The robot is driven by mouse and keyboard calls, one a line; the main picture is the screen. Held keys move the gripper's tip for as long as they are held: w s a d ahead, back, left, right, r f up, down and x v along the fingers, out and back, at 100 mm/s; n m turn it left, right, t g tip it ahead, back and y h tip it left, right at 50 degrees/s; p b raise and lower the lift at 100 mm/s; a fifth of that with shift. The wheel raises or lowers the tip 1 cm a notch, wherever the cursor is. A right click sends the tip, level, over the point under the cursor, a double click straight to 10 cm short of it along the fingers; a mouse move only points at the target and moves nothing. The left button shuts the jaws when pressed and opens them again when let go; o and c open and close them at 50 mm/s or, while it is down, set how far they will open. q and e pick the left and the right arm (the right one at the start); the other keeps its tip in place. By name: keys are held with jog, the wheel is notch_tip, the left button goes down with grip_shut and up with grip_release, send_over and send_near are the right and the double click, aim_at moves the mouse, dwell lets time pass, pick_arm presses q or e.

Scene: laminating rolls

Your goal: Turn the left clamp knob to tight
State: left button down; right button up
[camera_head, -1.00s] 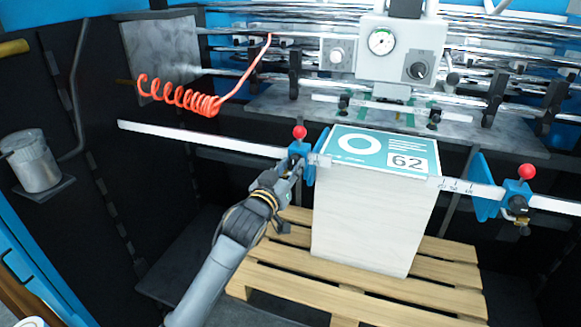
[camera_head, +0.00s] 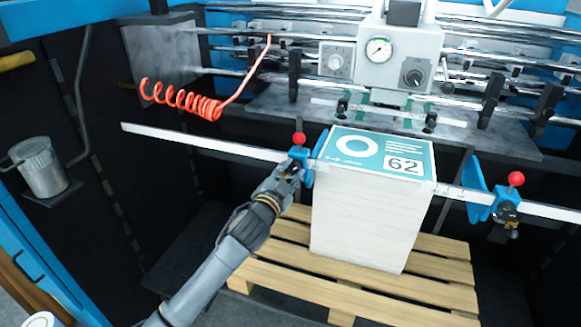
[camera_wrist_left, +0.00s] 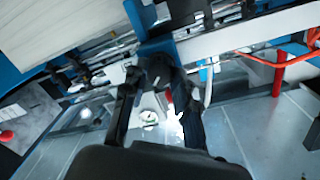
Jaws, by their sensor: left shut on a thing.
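The left clamp (camera_head: 308,170) is a blue block with a red ball (camera_head: 298,138) on top, on a white graduated bar (camera_head: 205,142) at the left side of the stack. My left gripper (camera_head: 289,170) is at the front of this clamp, shut on its knob, which it mostly hides in the head view. In the left wrist view, my two dark fingers (camera_wrist_left: 157,100) reach to the blue clamp (camera_wrist_left: 158,47), with the dark knob between their tips. The knob's marking cannot be read. My right gripper is not in view.
A stack of sheets (camera_head: 365,215) with a teal top marked 62 stands on a wooden pallet (camera_head: 300,277). The right clamp (camera_head: 480,200) sits on its other side. A coiled red hose (camera_head: 180,100) hangs above the left bar. A machine panel with gauge (camera_head: 379,49) stands behind.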

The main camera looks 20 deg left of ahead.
pick_arm(q)
jog(key=m+p, duration=0.1)
jog(key=m, duration=0.3)
jog(key=shift+r+p, duration=0.15)
jog(key=shift+p, duration=0.25)
jog(key=shift+m+y+p, duration=0.3)
jog(key=shift+m+p, duration=0.35)
jog(key=shift+m, duration=1.45)
jog(key=c, duration=1)
grip_release()
jog(key=shift+d, duration=0.1)
jog(key=shift+s, duration=0.15)
jog(key=s, duration=1.1)
jog(key=shift+s+a+r, duration=0.2)
jog(key=shift+s, duration=0.15)
